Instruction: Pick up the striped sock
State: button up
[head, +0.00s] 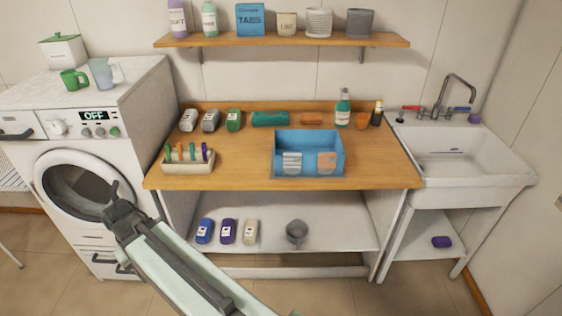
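I cannot make out a striped sock for certain in the head view. A grey-and-white striped patch (291,163) and an orange patch (327,162) show on the front of the blue bin (334,145); I cannot tell whether they are cloth or labels. The bin stands on the wooden counter (230,178). The washing machine's round door (88,184) is at the left, its inside too dark to read. My gripper (118,208) is in front of the machine's right side, well left of the bin. Its fingers are too small and dark to tell their opening.
Labelled items, a green block (270,118) and bottles line the counter's back. A tray with coloured pegs (188,160) is at its left. The lower shelf (345,222) holds more items and a grey cup (297,231). The sink (460,155) is right.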

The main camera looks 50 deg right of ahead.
aim_at(293, 162)
jog(key=i, duration=0.9)
jog(key=z, duration=0.05)
